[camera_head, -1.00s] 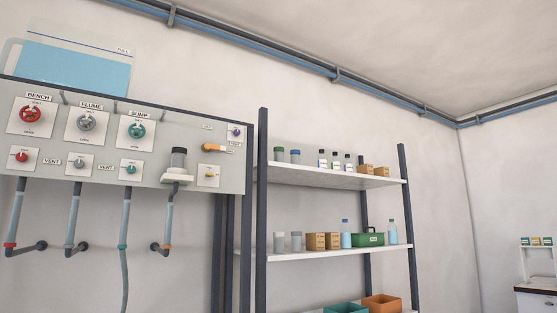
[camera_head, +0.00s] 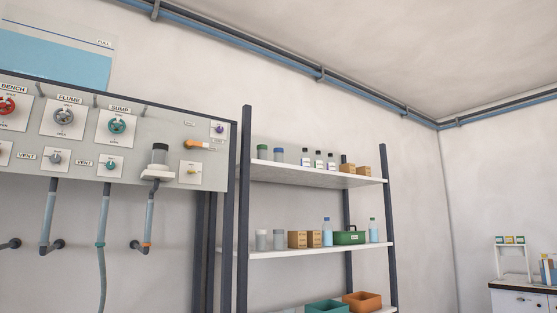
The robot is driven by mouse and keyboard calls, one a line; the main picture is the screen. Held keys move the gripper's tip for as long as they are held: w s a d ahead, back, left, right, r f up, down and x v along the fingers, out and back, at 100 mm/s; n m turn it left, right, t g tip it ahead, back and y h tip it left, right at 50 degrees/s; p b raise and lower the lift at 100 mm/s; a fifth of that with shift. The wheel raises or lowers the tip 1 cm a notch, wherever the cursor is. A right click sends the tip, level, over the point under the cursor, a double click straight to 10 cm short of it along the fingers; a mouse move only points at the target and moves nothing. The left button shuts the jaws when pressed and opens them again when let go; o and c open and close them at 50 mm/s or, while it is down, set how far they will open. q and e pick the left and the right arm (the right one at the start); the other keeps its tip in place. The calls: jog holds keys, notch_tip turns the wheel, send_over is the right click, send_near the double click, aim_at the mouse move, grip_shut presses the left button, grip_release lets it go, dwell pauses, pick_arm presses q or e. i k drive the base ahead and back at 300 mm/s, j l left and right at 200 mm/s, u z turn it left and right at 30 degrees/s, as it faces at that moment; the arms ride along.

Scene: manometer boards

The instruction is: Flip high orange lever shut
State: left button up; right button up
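The orange lever (camera_head: 198,144) is on the right part of the grey board (camera_head: 140,110) on the wall, in the head view. Neither of my grippers shows in the view.
Red, grey and green wheels, such as the green SUMP wheel (camera_head: 117,126), fill the board's left part. A jar (camera_head: 159,154) stands on a small ledge left of the lever. A shelf rack (camera_head: 318,180) with bottles and boxes stands right of the board. A white cabinet (camera_head: 522,300) is far right.

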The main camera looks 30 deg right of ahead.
aim_at(190, 143)
jog(key=i+l+z, duration=0.15)
jog(key=i+l, duration=0.25)
jog(key=i+l+z, duration=0.1)
jog(key=i+l, duration=0.3)
jog(key=i+l+z, duration=0.15)
jog(key=i+l, duration=0.15)
jog(key=i, duration=0.3)
jog(key=i+l+z, duration=0.15)
jog(key=i+l, duration=0.15)
jog(key=i, duration=0.15)
